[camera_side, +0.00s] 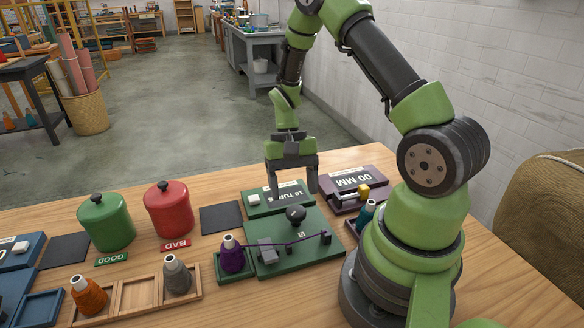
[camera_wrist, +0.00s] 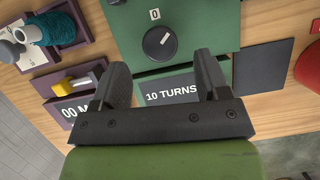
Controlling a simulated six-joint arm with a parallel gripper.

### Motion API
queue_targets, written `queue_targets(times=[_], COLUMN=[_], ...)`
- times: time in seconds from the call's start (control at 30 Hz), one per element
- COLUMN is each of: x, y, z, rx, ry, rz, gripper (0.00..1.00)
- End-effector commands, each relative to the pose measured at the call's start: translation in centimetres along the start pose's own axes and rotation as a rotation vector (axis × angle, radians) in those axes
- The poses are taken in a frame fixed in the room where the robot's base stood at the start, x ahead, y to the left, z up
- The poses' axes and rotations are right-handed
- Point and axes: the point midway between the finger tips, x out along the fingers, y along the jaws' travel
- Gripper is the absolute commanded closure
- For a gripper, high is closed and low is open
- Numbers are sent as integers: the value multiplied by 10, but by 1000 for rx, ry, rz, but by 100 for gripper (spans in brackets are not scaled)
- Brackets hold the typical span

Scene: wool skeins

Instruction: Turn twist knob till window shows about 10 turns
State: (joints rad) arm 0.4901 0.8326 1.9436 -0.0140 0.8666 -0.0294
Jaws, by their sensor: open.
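The twist knob (camera_side: 296,214) is a round black knob on a green board (camera_side: 300,258). In the wrist view the knob (camera_wrist: 159,43) carries a pale mark line, and a small white window (camera_wrist: 155,14) beyond it reads 0. My gripper (camera_side: 292,194) is open and empty above the board's back edge, by the 10 TURNS sign (camera_side: 290,192). In the wrist view my gripper (camera_wrist: 161,70) has its fingertips apart, just short of the knob and not around it. The sign (camera_wrist: 170,92) shows between the fingers.
A purple yarn cone (camera_side: 232,258) stands left of the board, its strand running across the board. A purple-based MM gauge (camera_side: 350,188) with a yellow slider and a teal cone (camera_side: 366,214) lie right. Green (camera_side: 105,222) and red (camera_side: 168,210) lidded jars stand left.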

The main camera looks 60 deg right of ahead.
Motion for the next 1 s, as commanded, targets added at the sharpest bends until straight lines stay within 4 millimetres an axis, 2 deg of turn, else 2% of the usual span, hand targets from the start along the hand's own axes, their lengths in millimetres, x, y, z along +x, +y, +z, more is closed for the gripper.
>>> queue_targets(times=[0.1, 0.3, 0.77, 0.87, 1.0], x=[-25, -50, -58, -70, -103], y=[0, 0, -1, -7, -21], z=[-1, 0, 2, 10, 38], rx=[0, 1, -4, -28, -106], ry=[6, 1, 6, 46, 169], rz=[-2, -1, -1, -9, -39], gripper=[31, 31, 31, 31, 31])
